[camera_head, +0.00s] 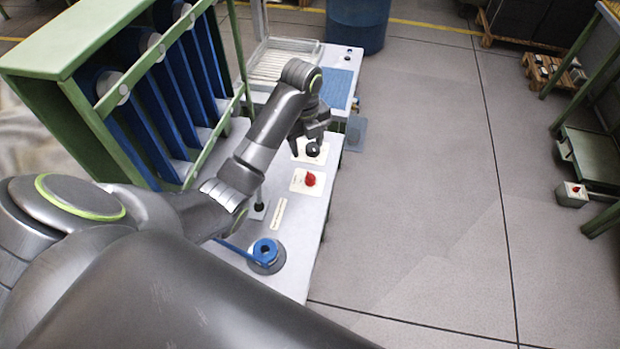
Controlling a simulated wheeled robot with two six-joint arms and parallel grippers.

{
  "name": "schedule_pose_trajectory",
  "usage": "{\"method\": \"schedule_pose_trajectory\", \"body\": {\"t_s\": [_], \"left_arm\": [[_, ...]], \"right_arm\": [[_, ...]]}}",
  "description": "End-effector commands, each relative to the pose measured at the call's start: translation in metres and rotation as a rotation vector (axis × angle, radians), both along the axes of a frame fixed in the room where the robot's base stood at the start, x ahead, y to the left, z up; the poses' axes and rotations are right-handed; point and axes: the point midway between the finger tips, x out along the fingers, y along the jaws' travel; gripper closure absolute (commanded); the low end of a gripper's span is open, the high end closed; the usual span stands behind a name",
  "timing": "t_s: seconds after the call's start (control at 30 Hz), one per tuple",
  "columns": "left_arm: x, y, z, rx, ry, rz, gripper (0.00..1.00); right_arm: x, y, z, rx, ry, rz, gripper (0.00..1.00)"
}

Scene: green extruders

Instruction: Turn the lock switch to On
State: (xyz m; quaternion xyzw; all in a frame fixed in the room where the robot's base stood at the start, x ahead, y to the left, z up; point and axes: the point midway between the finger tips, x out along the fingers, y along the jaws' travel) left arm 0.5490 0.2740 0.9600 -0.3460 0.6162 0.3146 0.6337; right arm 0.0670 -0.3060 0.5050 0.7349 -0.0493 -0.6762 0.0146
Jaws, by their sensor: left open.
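Two cream plates with switches lie on the light top of the machine bench. The farther plate carries a black round knob (313,150). The nearer plate carries a red knob (310,179). Labels are too small to read, so I cannot tell from lettering which is the lock switch or where it points. My left gripper (308,147) is open, pointing down over the farther plate, with its fingers close around or just above the black knob. I cannot tell whether they touch it. My right gripper is not in view.
A blue round part (265,251) with a handle sits on the bench's near end. A green frame with blue panels (150,85) stands left of my arm. A blue barrel (357,22) stands behind.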

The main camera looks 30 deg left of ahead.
Motion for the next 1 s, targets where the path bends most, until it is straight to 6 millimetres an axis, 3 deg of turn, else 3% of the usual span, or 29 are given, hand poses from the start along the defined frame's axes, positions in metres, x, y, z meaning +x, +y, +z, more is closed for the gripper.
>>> {"method": "schedule_pose_trajectory", "body": {"t_s": [0.03, 0.2, 0.37, 0.63, 0.8, 1.0], "left_arm": [[0.000, 0.000, -0.012, 0.000, 0.000, 0.000, 0.49], [0.001, -0.001, -0.030, -0.001, -0.001, 0.000, 0.49], [0.001, -0.003, -0.061, -0.002, 0.006, 0.001, 0.49], [0.004, -0.004, -0.114, -0.001, 0.003, 0.001, 0.49], [0.006, -0.004, -0.132, 0.000, 0.000, 0.000, 0.49], [0.006, -0.004, -0.139, 0.000, -0.001, 0.000, 0.49]], "right_arm": [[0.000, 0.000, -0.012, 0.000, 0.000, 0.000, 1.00], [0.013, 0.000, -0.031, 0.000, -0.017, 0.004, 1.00], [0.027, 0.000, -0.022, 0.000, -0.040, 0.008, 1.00], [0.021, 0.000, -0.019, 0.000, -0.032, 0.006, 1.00], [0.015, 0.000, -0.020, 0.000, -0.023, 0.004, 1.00], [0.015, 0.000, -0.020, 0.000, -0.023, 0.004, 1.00]]}}
